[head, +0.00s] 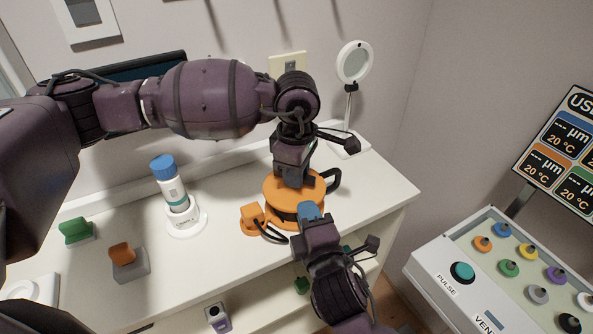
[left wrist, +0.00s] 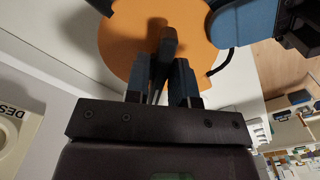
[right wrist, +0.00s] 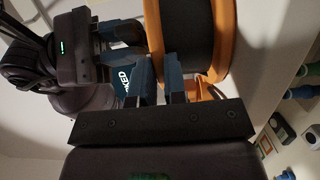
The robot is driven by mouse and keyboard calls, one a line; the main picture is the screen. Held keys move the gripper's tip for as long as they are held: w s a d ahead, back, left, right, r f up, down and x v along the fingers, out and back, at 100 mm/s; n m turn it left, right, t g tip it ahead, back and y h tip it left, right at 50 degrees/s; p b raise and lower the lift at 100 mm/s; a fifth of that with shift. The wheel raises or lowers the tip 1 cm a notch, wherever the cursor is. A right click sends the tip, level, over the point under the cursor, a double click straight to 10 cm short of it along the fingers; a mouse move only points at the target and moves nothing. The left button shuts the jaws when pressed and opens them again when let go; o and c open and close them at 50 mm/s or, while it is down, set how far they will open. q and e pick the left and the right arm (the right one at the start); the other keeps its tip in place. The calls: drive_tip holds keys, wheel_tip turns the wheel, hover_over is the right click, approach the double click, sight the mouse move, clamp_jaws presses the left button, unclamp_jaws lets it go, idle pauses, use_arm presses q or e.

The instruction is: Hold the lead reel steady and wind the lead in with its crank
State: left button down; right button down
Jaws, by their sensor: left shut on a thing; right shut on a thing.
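The lead reel (head: 283,187) is an orange spool with a dark drum, standing at the desk's front right. Its drum (right wrist: 187,35) shows between orange flanges in the right wrist view. My left gripper (head: 293,181) reaches down from above and is shut on a dark upright piece, apparently the crank's knob (left wrist: 168,45), over the orange top disc (left wrist: 125,35). A dark lead (head: 271,234) runs to an orange block (head: 252,218) beside the reel.
A blue-capped bottle (head: 170,182) stands in a white holder left of the reel. Green (head: 76,230) and orange (head: 122,254) blocks lie further left. A round lamp (head: 354,62) stands behind. A button panel (head: 490,270) is at the right. The desk's front edge is close.

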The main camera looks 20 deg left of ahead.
use_arm(q)
drive_tip(key=m, duration=0.4)
drive_tip(key=shift+s, duration=0.1)
use_arm(e)
drive_tip(key=shift+f, duration=0.15)
use_arm(q)
drive_tip(key=shift+m, duration=1.7)
drive_tip(key=shift+s, duration=0.1)
drive_tip(key=c, duration=1)
unclamp_jaws()
drive_tip(key=shift+o, duration=0.2)
drive_tip(key=shift+a+r, duration=0.1)
wheel_tip(320, 180, up, 12)
use_arm(e)
drive_tip(key=c, duration=1.1)
unclamp_jaws()
